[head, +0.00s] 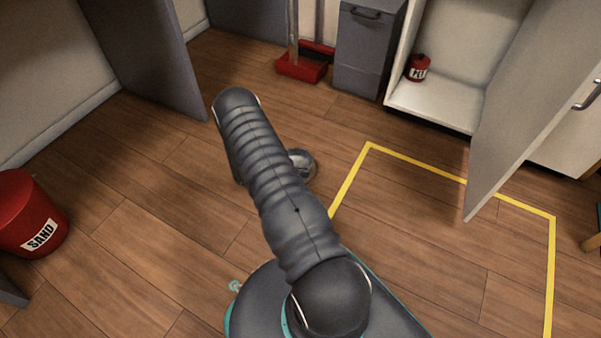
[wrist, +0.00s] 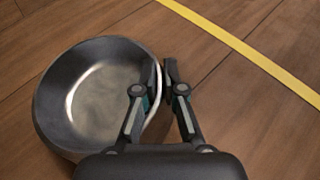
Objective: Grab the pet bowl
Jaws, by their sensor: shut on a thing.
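The pet bowl (wrist: 95,95) is a round, dark grey metal bowl with a paler inside. In the wrist view it sits at the left, apparently on the wooden floor. My gripper (wrist: 163,70) is shut on its right-hand wall, one finger inside the bowl and the other outside. In the head view only part of the bowl (head: 303,162) shows, beside my arm, which hides the rest. The gripper is hidden behind the arm in that view.
A yellow floor line (head: 455,178) runs right of the bowl. An open white cabinet (head: 440,103) with its door (head: 540,95) swung out stands at the right. A red sand bucket (head: 28,205) is at the left, a red dustpan (head: 303,68) at the back.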

